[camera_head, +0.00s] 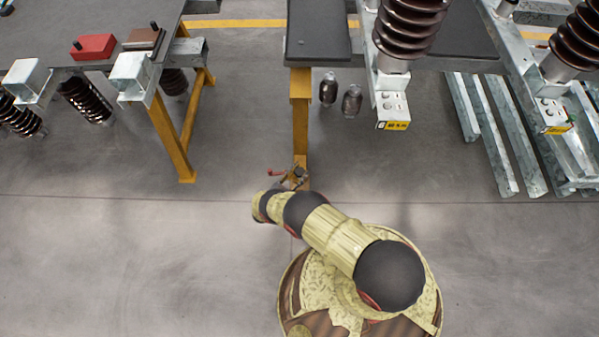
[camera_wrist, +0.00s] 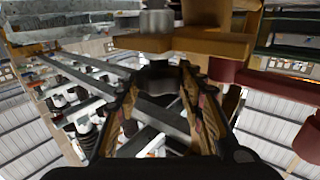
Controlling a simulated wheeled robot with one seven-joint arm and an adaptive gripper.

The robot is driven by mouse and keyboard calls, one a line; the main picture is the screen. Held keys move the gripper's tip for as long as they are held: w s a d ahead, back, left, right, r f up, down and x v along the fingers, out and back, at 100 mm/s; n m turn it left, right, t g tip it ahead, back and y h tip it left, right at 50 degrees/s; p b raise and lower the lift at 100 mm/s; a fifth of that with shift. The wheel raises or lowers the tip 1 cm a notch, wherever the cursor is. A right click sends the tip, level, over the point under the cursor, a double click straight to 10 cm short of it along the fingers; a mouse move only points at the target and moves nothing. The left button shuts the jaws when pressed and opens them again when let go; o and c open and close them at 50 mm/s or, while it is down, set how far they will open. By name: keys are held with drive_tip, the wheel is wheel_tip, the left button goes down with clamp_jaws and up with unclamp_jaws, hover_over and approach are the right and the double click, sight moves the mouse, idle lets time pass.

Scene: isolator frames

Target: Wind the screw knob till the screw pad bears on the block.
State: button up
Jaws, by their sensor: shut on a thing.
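In the wrist view, my gripper (camera_wrist: 157,82) is shut on a dark knob (camera_wrist: 157,76), with one finger on each side of it. The knob sits directly below a tan bar (camera_wrist: 190,44). A grey metal cylinder (camera_wrist: 156,22) stands on the other side of the bar, in line with the knob. I cannot tell which part is the screw pad or the block, nor whether they touch.
In the wrist view, a dark red bar (camera_wrist: 268,82) lies close right of my gripper. In the head view, a dark bench top (camera_head: 318,32) is above the leg, with brown insulators (camera_head: 408,28) at right. A second bench (camera_head: 110,20) stands left. The floor between is clear.

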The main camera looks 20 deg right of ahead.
drive_tip(key=o, duration=1.2)
drive_tip(key=shift+c, duration=0.2)
drive_tip(key=shift+o, duration=0.2)
drive_tip(key=v, duration=1.2)
